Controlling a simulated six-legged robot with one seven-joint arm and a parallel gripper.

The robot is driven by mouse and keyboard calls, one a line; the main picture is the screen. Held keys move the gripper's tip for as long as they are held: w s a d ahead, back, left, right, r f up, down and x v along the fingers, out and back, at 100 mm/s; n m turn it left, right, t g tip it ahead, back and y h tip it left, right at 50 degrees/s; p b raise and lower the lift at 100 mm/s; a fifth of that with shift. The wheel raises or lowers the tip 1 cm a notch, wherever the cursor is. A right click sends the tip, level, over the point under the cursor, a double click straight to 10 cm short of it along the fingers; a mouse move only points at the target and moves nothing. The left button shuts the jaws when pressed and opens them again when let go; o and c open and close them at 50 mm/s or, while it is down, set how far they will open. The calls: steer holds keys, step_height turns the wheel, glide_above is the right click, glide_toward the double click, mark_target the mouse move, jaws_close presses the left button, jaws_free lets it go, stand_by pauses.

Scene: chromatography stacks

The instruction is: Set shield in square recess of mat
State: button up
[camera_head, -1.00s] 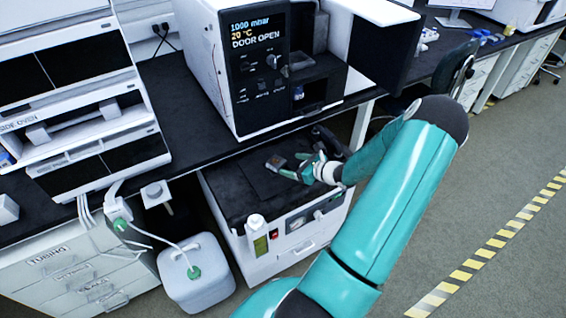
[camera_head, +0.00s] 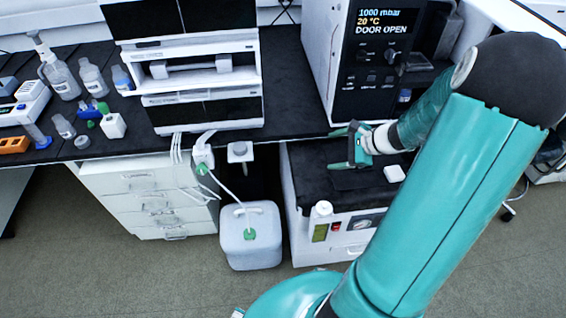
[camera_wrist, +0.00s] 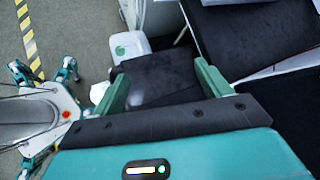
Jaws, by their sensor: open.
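My gripper (camera_head: 338,150) is open over the black top (camera_head: 312,190) of the low white cabinet under the bench. In the wrist view its two green fingers (camera_wrist: 161,72) stand wide apart, with nothing held between them. Dark flat surface (camera_wrist: 165,80) shows between and beyond the fingers. I cannot pick out the shield for certain. A small white block (camera_head: 394,173) rests on the cabinet top, right of my gripper. The mat and its square recess cannot be told from the black top here; my gripper and arm cover part of it.
A white jug (camera_head: 250,240) with a green cap stands on the floor left of the cabinet. A white bottle (camera_head: 321,210) is at the cabinet's front. The oven (camera_head: 365,75) with its door open stands on the bench above. Bottles (camera_head: 62,80) stand at the far left.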

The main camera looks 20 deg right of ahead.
steer(key=s+a+r+n+g+h, duration=0.1)
steer(key=s+a+r+n+g, duration=0.1)
steer(key=a+r+n, duration=0.4)
steer(key=s+a+r+n+g+h, duration=0.1)
steer(key=a+r+n+g, duration=0.1)
steer(key=a+r+n, duration=0.5)
steer(key=s+a+r+n+t+h, duration=0.1)
steer(key=s+a+r+n+h, duration=0.2)
steer(key=s+a+r+n, duration=0.5)
steer(key=s+a, duration=0.2)
steer(key=s, duration=0.1)
steer(key=shift+a+n+t+h, duration=0.25)
steer(key=shift+n+t+h, duration=0.15)
steer(key=c, duration=0.9)
steer(key=shift+d, duration=0.15)
